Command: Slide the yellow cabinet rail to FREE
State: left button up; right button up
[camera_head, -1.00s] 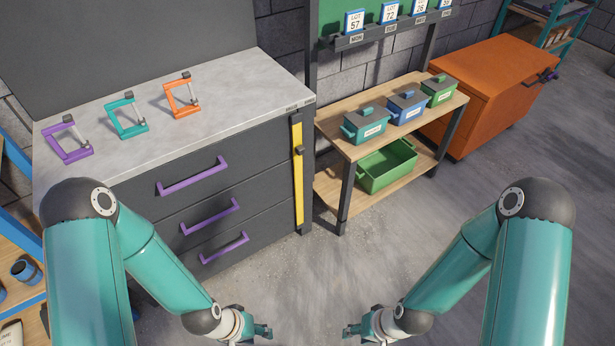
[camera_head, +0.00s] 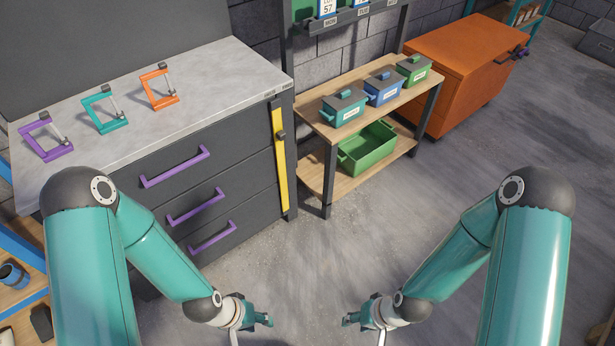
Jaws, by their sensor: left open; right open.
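The yellow rail (camera_head: 281,165) stands upright on the right end of the dark grey cabinet's front (camera_head: 240,170). A dark knob (camera_head: 281,134) sits on its upper part. My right gripper (camera_head: 346,320) is open and empty at the bottom centre, facing the left one.
Purple drawer handles (camera_head: 175,167) jut from the cabinet. A wooden shelf unit (camera_head: 316,115) with lidded boxes and a green crate (camera_head: 366,150) stands right of it. An orange chest (camera_head: 465,65) is beyond. The middle floor is clear.

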aim_at(275, 105)
jog(key=k, duration=0.7)
jog(key=u, duration=0.2)
jog(key=i, duration=0.85)
jog(key=z, duration=0.15)
jog(key=k, duration=0.4)
jog(key=z, duration=0.9)
jog(key=i, duration=1.4)
jog(key=u, duration=0.5)
